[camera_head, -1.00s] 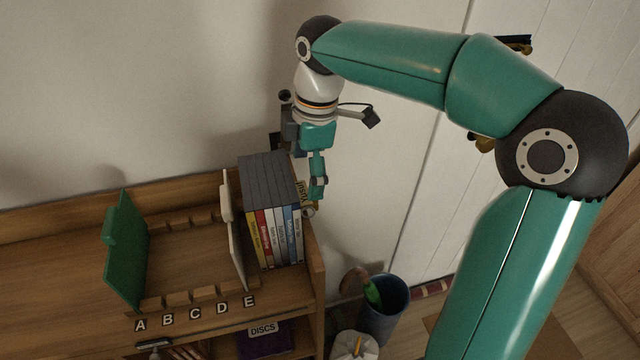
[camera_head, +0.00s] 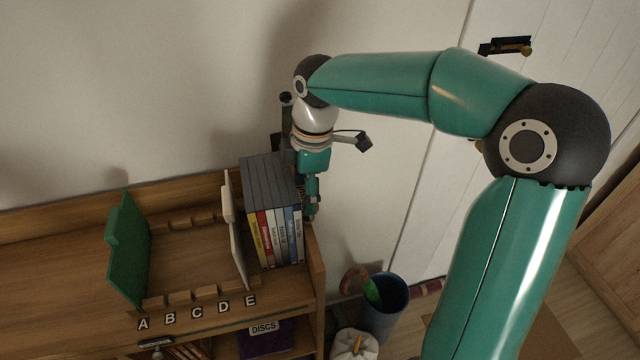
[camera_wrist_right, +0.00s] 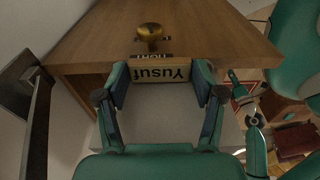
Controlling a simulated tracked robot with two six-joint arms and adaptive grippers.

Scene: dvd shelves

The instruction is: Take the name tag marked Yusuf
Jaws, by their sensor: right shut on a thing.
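The name tag marked Yusuf (camera_wrist_right: 162,74) is a pale tan plate with dark letters, upside down in the right wrist view. My right gripper (camera_wrist_right: 160,86) is shut on it, with a finger at each end of the tag. In the head view my right gripper (camera_head: 311,212) points down by the right end of the shelf unit, just right of the row of DVDs. I cannot make out the tag in the head view. A brass knob (camera_wrist_right: 149,34) on the wooden panel is just beyond the tag in the wrist view. My left gripper is not in view.
Several DVD cases (camera_head: 270,185) stand upright on the shelf (camera_head: 75,285), between a white divider (camera_head: 236,230) and the end panel (camera_head: 316,265). A green divider (camera_head: 127,255) stands at the left. A dark bin (camera_head: 385,310) is on the floor at right.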

